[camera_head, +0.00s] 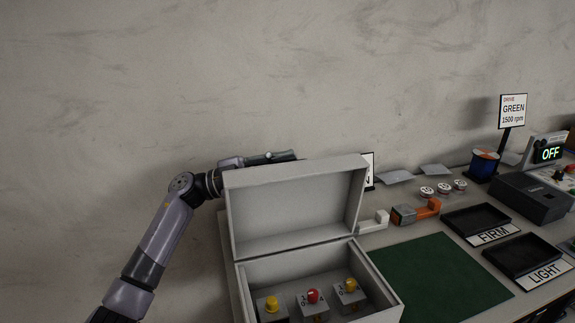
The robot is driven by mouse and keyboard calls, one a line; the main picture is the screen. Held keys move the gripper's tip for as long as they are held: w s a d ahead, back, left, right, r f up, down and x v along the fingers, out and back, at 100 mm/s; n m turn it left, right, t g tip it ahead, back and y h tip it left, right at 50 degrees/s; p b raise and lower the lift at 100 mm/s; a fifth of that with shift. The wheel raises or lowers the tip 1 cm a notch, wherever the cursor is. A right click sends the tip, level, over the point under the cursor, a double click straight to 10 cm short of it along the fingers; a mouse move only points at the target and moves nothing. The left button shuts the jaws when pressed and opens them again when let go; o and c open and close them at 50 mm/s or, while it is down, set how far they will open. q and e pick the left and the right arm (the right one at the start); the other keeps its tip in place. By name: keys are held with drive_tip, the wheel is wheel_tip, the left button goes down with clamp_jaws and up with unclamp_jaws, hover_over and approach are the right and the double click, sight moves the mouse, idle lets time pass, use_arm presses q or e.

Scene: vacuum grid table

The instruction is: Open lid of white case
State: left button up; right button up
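The white case (382,290) stands on the table in the lower middle of the head view. Its lid (295,208) is raised to about upright at the back, so the inside shows. Inside are switch boxes with a yellow knob (272,303), a red knob (313,296) and another yellow knob (351,284). My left gripper (285,156) is behind the lid, near its top edge. The lid hides part of it, and I cannot tell whether it touches the lid or how far its fingers are apart. My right gripper is not in view.
A green mat (440,278) lies right of the case. Black trays (477,219) with FIRM and LIGHT labels, an orange tool (428,210), a blue spool (484,165) and a box with an OFF display (547,152) are further right. The wall is behind.

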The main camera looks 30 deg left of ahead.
use_arm(q)
drive_tip(key=v, duration=1.1)
drive_tip(key=shift+a, duration=0.2)
drive_tip(key=shift+s, duration=0.1)
drive_tip(key=shift+a+f, duration=0.1)
